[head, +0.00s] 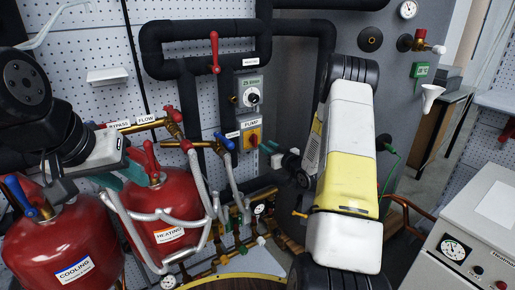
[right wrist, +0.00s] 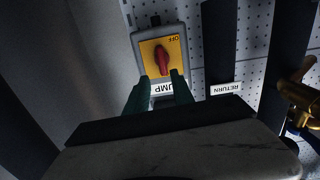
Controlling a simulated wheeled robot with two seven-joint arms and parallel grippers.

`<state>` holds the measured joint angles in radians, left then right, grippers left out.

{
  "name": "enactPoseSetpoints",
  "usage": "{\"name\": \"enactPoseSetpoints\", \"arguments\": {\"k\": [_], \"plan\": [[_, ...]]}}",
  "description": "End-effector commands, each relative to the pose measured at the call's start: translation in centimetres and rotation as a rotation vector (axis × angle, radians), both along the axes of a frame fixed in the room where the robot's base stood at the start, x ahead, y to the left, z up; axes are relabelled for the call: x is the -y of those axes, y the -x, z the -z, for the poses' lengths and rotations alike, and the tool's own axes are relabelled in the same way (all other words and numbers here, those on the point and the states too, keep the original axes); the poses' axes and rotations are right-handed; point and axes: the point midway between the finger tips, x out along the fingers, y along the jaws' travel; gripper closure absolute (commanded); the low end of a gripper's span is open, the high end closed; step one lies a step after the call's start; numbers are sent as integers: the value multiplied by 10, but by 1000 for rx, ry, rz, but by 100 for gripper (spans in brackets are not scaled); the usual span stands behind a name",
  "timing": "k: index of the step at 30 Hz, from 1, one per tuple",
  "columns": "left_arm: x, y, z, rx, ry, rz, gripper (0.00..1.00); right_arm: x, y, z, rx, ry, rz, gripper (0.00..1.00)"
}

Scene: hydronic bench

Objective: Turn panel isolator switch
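Contact with the knob cannot be told. My left gripper (head: 119,175) has its teal fingers apart by the red tanks.
A grey controller box (head: 250,92) with a white dial sits above the switch. Black pipes (head: 203,38), brass valves (head: 174,121) and red tanks (head: 165,210) crowd the left. A RETURN label (right wrist: 225,88) and brass valve (right wrist: 300,92) lie right in the wrist view.

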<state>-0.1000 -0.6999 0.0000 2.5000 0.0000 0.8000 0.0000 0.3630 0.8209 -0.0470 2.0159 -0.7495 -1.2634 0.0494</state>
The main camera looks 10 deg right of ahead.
Motion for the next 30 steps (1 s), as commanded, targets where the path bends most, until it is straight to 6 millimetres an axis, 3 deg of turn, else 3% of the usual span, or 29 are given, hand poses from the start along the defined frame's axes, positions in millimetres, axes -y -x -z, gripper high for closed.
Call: {"name": "enactPoseSetpoints", "arguments": {"k": [2,8,21,30], "plan": [[0,0,0,0,0,0,64,0,3,12,21,-24,-14,71],[0,0,0,0,0,0,64,-3,-1,15,44,-38,-27,71],[0,0,0,0,0,0,64,-23,-52,15,42,-40,-25,71],[0,0,0,0,0,0,64,-29,-70,15,41,-39,-24,71]]}}
